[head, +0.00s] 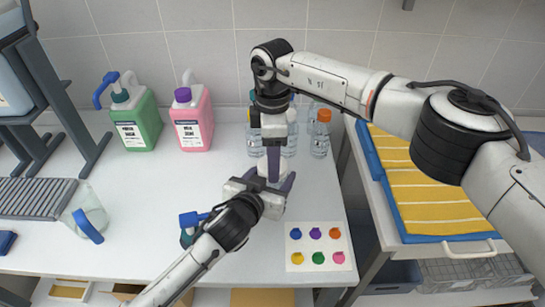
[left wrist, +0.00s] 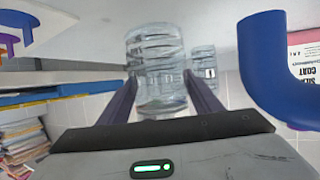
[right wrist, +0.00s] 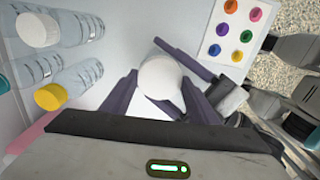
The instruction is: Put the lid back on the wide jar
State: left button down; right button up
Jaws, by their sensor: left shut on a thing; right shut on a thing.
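A clear, ribbed jar (left wrist: 160,65) is between the two fingers of my left gripper (left wrist: 160,90) in the left wrist view. In the head view my left gripper (head: 268,183) is low over the counter, and the jar is hidden by the grippers. My right gripper (head: 272,165) points down from above at the same spot. In the right wrist view a round white lid (right wrist: 160,78) lies between the dark fingers of my right gripper (right wrist: 158,97), with the left fingers close around the same place. Whether the lid is seated on the jar, I cannot tell.
Several clear bottles (head: 320,135) stand behind the grippers. Green (head: 138,122) and pink (head: 193,120) jugs are at the back left. A clear pitcher (head: 88,212) stands left. A blue-topped item (head: 190,220) is close to my left arm.

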pick_arm(q)
jog(key=shift+f, duration=0.1)
pick_arm(e)
jog(key=shift+m, duration=0.9)
jog(key=o, duration=1.1)
jog(key=shift+c, duration=0.2)
notch_tip(320, 180, up, 12)
pick_arm(q)
jog(key=c, duration=0.5)
grip_release()
